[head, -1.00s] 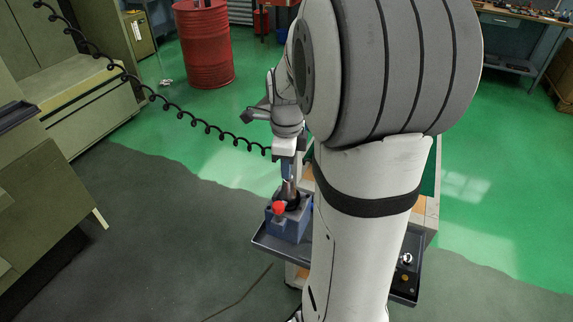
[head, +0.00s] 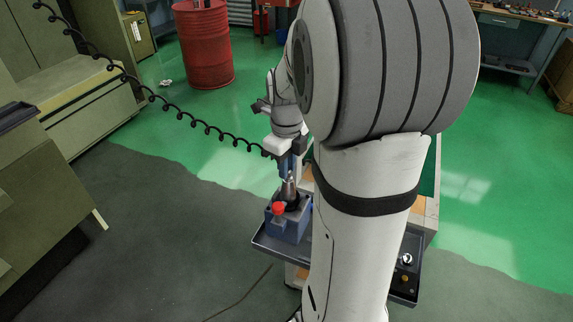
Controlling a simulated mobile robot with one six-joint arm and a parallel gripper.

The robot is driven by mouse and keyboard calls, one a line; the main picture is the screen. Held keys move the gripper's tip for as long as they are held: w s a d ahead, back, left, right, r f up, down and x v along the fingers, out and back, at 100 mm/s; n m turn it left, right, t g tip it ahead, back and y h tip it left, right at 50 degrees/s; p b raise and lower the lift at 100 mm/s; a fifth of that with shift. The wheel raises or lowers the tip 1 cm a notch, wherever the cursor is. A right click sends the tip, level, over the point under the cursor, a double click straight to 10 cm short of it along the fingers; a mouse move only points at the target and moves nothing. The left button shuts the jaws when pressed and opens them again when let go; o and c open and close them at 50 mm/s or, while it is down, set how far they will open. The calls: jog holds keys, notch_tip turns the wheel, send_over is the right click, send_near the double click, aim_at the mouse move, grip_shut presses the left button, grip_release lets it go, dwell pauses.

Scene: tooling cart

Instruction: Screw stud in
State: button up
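A dark tool holder with a silver tapered top (head: 289,189) stands upright in a blue fixture block (head: 287,228) that has a red knob (head: 278,209) on its front. My gripper (head: 290,173) points down, directly above the silver top, with its blue fingers close to the tip. The stud is too small to make out apart from the tip and the fingers. I cannot tell whether the fingers touch it or are shut.
The block sits on a dark tray (head: 268,246) at the cart's side. My arm hides most of the cart. A small dark tray (head: 407,285) with small parts is at right. A black coiled cable (head: 180,113) hangs at left. A red drum (head: 204,45) stands behind.

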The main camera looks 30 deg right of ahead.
jog(key=o, duration=0.4)
jog(key=shift+o, duration=0.2)
jog(key=shift+r, duration=0.1)
notch_tip(320, 180, up, 8)
jog(key=shift+f+b, duration=0.15)
jog(key=shift+b, duration=0.2)
jog(key=s+a+f+n+t, duration=0.1)
jog(key=s+a+n, duration=0.5)
jog(key=n, duration=0.9)
jog(key=s+a+f+n+t, duration=0.2)
jog(key=s+a+n, duration=0.4)
jog(key=n, duration=1)
jog(key=shift+s+a+f, duration=0.2)
jog(key=shift+s+f, duration=0.1)
jog(key=shift+s, duration=0.25)
